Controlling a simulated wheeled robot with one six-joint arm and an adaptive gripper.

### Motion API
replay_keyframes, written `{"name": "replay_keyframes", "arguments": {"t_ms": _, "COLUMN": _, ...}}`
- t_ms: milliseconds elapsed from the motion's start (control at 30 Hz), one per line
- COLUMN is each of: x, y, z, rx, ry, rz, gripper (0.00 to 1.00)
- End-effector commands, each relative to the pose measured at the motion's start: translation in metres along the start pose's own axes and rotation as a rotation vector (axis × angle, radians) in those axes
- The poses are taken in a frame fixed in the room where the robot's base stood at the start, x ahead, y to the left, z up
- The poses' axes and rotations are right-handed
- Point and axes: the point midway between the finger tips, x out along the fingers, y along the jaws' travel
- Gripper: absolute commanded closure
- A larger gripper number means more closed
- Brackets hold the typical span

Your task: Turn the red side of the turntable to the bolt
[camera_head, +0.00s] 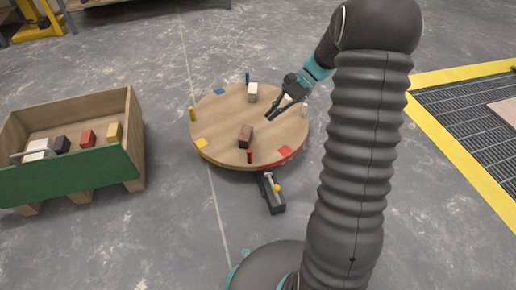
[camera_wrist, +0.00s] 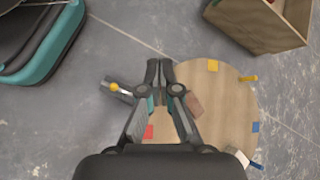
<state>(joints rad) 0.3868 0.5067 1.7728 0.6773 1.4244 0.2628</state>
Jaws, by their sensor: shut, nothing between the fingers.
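The round wooden turntable (camera_head: 222,118) lies low on the floor. On its rim are a red patch (camera_head: 284,150) at the front right, a yellow patch (camera_head: 201,142) at the left and a blue patch (camera_head: 219,91) at the back left. A red peg (camera_head: 249,156) stands at the front edge. The bolt (camera_head: 272,194), a dark housing with a yellow knob, sits at the turntable's front edge, left of the red patch. My gripper (camera_head: 269,117) is shut and empty above the turntable's right half. The wrist view shows its fingers (camera_wrist: 160,70) together, with the red patch (camera_wrist: 148,131) partly between them.
A brown block (camera_head: 245,136) and a white block (camera_head: 252,92) stand on the turntable, with a yellow peg (camera_head: 192,114) and a blue peg (camera_head: 247,77) at its edge. A green-fronted wooden crate (camera_head: 75,172) with several blocks stands left. A yellow-edged grating (camera_head: 450,110) lies right.

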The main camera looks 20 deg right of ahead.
Motion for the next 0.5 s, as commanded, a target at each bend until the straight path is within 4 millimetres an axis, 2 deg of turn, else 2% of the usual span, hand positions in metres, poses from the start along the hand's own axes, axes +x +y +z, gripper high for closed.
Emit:
{"name": "replay_keyframes", "arguments": {"t_ms": 33, "x": 0.005, "y": 0.002, "z": -0.021, "rx": 0.043, "ry": -0.041, "rz": -0.023, "gripper": 1.00}}
{"name": "replay_keyframes", "arguments": {"t_ms": 267, "x": 0.024, "y": 0.009, "z": -0.099, "rx": 0.216, "ry": -0.222, "rz": -0.150, "gripper": 1.00}}
{"name": "replay_keyframes", "arguments": {"t_ms": 500, "x": 0.049, "y": 0.034, "z": -0.179, "rx": 0.378, "ry": -0.412, "rz": -0.295, "gripper": 1.00}}
